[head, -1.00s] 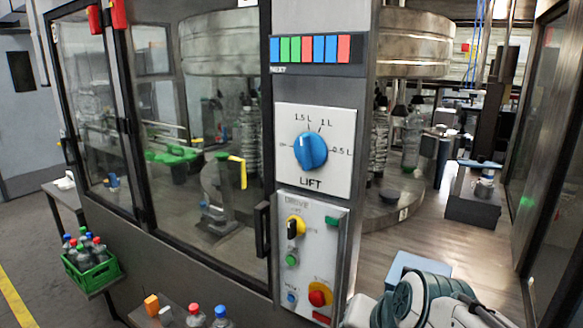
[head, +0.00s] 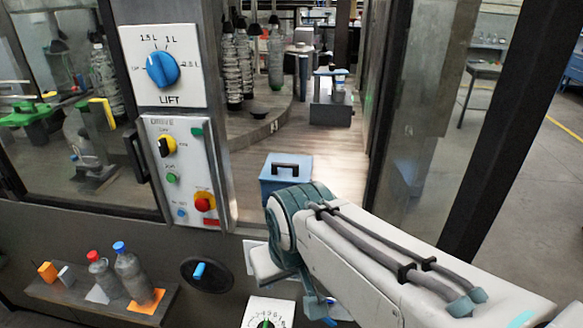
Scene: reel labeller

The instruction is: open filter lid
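A blue box (head: 283,180) with a dark handle (head: 292,166) on its top stands at the near edge of the machine's wooden-looking deck, in the middle of the head view. Its top looks closed. It could be the filter with its lid, but no label confirms this. My arm (head: 375,250) reaches in from the lower right, and its blue-green joint covers the box's lower right part.
A black oval plate with a blue knob (head: 200,272) sits on the front panel. Left of it a shelf holds two bottles (head: 130,272). A LIFT dial (head: 162,70) and drive panel (head: 185,175) are on the post. A dark door frame (head: 500,130) stands right.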

